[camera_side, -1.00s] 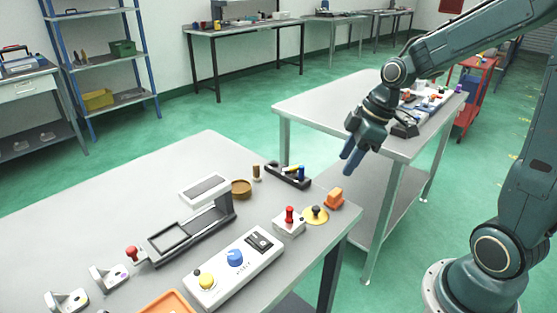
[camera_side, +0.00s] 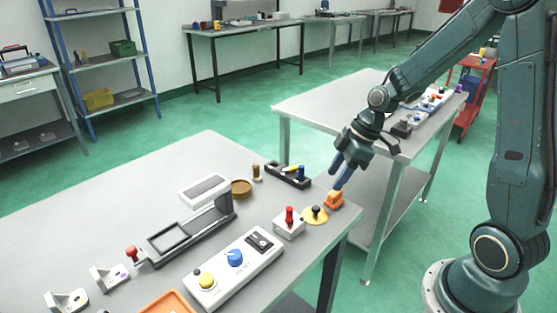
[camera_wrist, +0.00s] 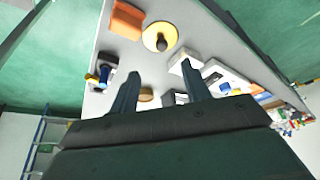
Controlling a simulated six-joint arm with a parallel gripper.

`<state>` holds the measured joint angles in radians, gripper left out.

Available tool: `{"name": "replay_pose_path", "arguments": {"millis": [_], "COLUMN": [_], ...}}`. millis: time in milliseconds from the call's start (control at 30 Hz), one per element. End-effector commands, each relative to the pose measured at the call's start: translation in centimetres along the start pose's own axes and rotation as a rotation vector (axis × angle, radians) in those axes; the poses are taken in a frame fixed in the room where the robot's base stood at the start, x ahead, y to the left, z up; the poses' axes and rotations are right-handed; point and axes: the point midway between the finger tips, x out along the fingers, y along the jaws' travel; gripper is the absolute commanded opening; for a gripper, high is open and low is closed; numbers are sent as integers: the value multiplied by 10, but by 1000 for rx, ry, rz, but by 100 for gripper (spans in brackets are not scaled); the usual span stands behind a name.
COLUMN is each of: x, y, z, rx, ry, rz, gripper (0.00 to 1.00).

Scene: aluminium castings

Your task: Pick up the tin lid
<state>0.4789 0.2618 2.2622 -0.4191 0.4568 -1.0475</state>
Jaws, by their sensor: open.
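The tin lid (camera_side: 322,219) is a flat yellow disc with a dark knob at its centre. It lies on the near table by the right edge. In the wrist view the tin lid (camera_wrist: 150,42) shows beyond the fingertips, near the top middle. My gripper (camera_side: 340,184) is at the table's right edge, up and right of the lid in the side view, with its fingers pointing down over the orange block. In the wrist view my gripper (camera_wrist: 160,70) has its two fingers apart, with nothing held between them.
An orange block (camera_side: 334,200) sits right beside the lid. A white box with a red knob (camera_side: 289,222) stands on its left. A dark holder (camera_side: 287,176) lies behind. A round brown tin (camera_side: 241,188) and a control box (camera_side: 234,270) are farther left.

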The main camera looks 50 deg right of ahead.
Motion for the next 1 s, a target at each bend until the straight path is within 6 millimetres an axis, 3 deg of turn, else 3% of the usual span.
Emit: {"name": "replay_pose_path", "arguments": {"millis": [400,767,1000], "x": [46,52,67], "y": [-1,-1,-3], "z": [0,0,-1], "rx": [0,0,-1], "ry": [-1,-1,-2], "rz": [-3,0,-3], "gripper": [47,47,47]}}
